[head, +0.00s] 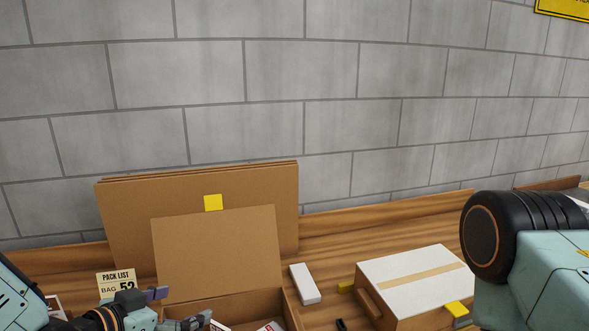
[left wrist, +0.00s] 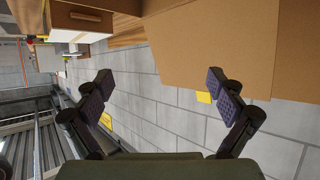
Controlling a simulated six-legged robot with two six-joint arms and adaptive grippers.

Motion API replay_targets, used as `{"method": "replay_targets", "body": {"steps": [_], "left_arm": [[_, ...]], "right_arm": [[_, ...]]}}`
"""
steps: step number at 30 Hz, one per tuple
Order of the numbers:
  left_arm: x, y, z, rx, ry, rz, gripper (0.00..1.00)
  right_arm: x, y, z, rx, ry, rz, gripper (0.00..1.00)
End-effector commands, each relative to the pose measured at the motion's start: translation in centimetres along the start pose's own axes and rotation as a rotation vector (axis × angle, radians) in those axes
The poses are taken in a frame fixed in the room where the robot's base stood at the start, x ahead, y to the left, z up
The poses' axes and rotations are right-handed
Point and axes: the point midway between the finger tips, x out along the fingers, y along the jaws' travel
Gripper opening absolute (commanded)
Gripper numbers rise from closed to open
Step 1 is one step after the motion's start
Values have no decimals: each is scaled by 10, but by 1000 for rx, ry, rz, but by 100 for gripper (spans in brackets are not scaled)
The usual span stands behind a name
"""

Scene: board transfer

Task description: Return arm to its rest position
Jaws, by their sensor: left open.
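My left gripper (head: 178,308) is at the bottom left of the head view, low in front of the open cardboard box (head: 217,255), whose lid stands up. Nothing is held. My right arm (head: 530,255) shows at the right edge of the head view as a black joint and a pale green link; its gripper is out of view.
Large brown boards (head: 125,210) lean on the block wall behind the box, with a yellow tag (head: 213,203). A white-topped carton (head: 415,275) and a small white block (head: 305,284) are on the wooden bench (head: 385,230). A pack list sign (head: 116,283) stands at left.

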Motion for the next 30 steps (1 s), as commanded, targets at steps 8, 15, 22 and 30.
{"method": "replay_targets", "body": {"steps": [8, 15, 22, 30], "left_arm": [[-18, -3, -1, -5, 2, -9, 95], [-29, -2, 0, -4, 2, -5, 95], [-34, 0, 0, 0, 0, 2, 95], [-23, -2, 1, 4, -6, -6, 95]], "right_arm": [[0, 0, 0, 0, 0, 0, 40], [0, 0, 0, 0, 0, 0, 40], [0, 0, 0, 0, 0, 0, 40], [0, 0, 0, 0, 0, 0, 40]]}}
